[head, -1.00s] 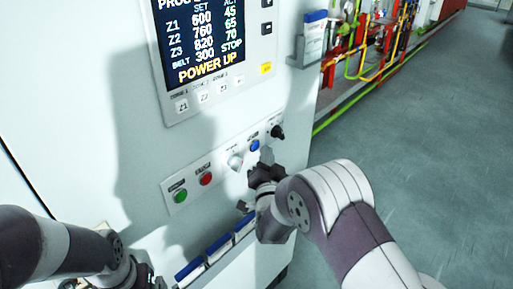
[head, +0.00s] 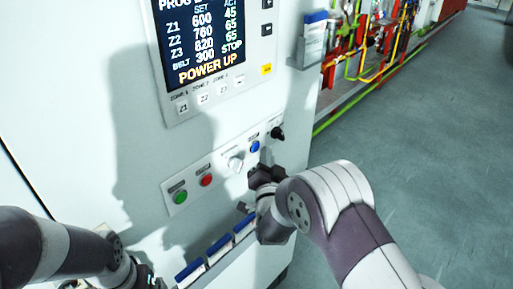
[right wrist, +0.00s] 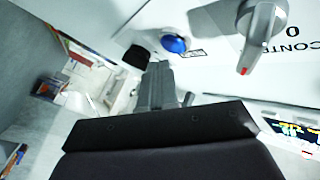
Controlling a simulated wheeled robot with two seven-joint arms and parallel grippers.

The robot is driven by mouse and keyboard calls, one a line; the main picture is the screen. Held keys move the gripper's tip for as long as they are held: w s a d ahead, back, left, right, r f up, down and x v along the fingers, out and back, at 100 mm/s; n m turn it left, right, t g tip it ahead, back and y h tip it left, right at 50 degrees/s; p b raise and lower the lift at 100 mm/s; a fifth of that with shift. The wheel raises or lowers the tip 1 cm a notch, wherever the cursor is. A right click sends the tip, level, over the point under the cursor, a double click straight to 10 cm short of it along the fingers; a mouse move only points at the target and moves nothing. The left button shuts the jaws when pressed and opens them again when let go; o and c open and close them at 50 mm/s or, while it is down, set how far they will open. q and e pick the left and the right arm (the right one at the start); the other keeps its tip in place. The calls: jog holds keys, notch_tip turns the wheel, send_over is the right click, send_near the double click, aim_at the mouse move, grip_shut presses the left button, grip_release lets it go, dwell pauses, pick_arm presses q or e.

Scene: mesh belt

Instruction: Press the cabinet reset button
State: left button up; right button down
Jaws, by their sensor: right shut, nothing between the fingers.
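The control panel on the white cabinet has a blue button (head: 253,146) between a silver selector knob (head: 235,163) and a black knob (head: 277,132). I cannot read its label. My right gripper (head: 262,174) is shut and empty, just below the blue button in the head view and apart from it. In the right wrist view the closed fingers (right wrist: 157,85) point toward the panel, with the blue button (right wrist: 174,44) beyond their tips, slightly right. The silver knob (right wrist: 262,25) is further right. My left gripper (head: 146,281) is partly cut off at the bottom left.
A green button (head: 180,197) and a red button (head: 206,180) sit left of the silver knob. A display (head: 202,45) above reads POWER UP. Blue-edged holders (head: 218,246) jut out below the panel. Open floor (head: 420,160) lies to the right.

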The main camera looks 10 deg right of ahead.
dwell(0.8)
jog(key=shift+w+a+b, duration=0.3)
jog(key=shift+b, duration=0.1)
jog(key=shift+w+a+b, duration=0.25)
jog(key=shift+w+b, duration=0.1)
dwell(0.7)
dwell(0.3)
jog(key=shift+s+d, duration=0.55)
jog(key=shift+s, duration=0.1)
